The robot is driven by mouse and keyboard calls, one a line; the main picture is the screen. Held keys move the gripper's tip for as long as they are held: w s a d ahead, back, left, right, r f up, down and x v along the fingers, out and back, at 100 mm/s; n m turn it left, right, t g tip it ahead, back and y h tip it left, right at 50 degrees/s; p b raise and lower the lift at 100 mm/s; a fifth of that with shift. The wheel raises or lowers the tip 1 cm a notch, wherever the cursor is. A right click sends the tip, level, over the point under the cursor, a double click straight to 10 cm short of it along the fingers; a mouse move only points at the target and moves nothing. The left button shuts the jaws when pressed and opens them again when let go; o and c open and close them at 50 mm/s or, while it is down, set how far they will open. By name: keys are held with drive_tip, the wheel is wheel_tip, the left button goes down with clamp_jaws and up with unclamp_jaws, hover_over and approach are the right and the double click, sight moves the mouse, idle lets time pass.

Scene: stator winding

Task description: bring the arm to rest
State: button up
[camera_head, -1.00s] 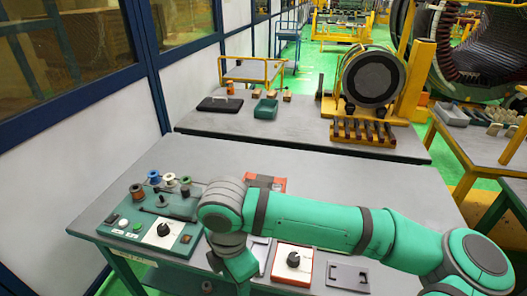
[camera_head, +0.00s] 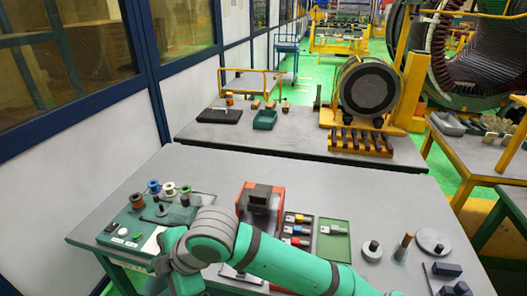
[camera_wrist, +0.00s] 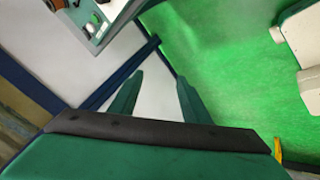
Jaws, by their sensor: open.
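My green arm (camera_head: 262,258) reaches in from the bottom edge of the head view, its elbow-like bend above the front edge of the near table (camera_head: 390,195). In the wrist view my gripper (camera_wrist: 157,82) shows two green fingers apart, with nothing between them. Past the fingers are a white panel with a dark blue frame and the green floor (camera_wrist: 220,60). The gripper's tips are not clear in the head view.
A green control box (camera_head: 135,235) with several coloured spools stands at the near table's left. A red device (camera_head: 260,200), a tray of coloured pieces (camera_head: 297,230), a green tray (camera_head: 333,240) and round metal parts lie to its right. A rear bench holds a large ring (camera_head: 368,88).

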drive_tip(key=w+a+r+m+t+y, duration=0.35)
drive_tip(key=a+r+m+y, duration=0.25)
drive_tip(key=a+r+y, duration=0.4)
drive_tip(key=w+d+f+m+t+h, duration=0.2)
drive_tip(key=w+d+m+t, duration=0.2)
drive_tip(key=d+m+t, duration=0.45)
drive_tip(key=s+d+f+m+t+h, duration=0.2)
drive_tip(key=s+d+f+m+h, duration=0.3)
drive_tip(key=f, duration=0.4)
drive_tip(key=s+d+f+m+t+h, duration=0.3)
drive_tip(key=d+f+m+h, duration=0.45)
drive_tip(key=f, duration=0.25)
drive_tip(key=s+d+f+g+h, duration=0.1)
drive_tip(key=s+d, duration=0.3)
drive_tip(key=s, duration=0.4)
drive_tip(key=s+d+f+n+g, duration=0.1)
drive_tip(key=s+d+f, duration=0.3)
drive_tip(key=s, duration=0.4)
drive_tip(key=s+d+f+n+h, duration=0.1)
drive_tip(key=s+d+f, duration=0.2)
drive_tip(key=s, duration=0.4)
drive_tip(key=shift+s+d+f+g+h, duration=0.25)
drive_tip(key=shift+s+d+g+h, duration=0.15)
drive_tip(key=shift+d, duration=0.1)
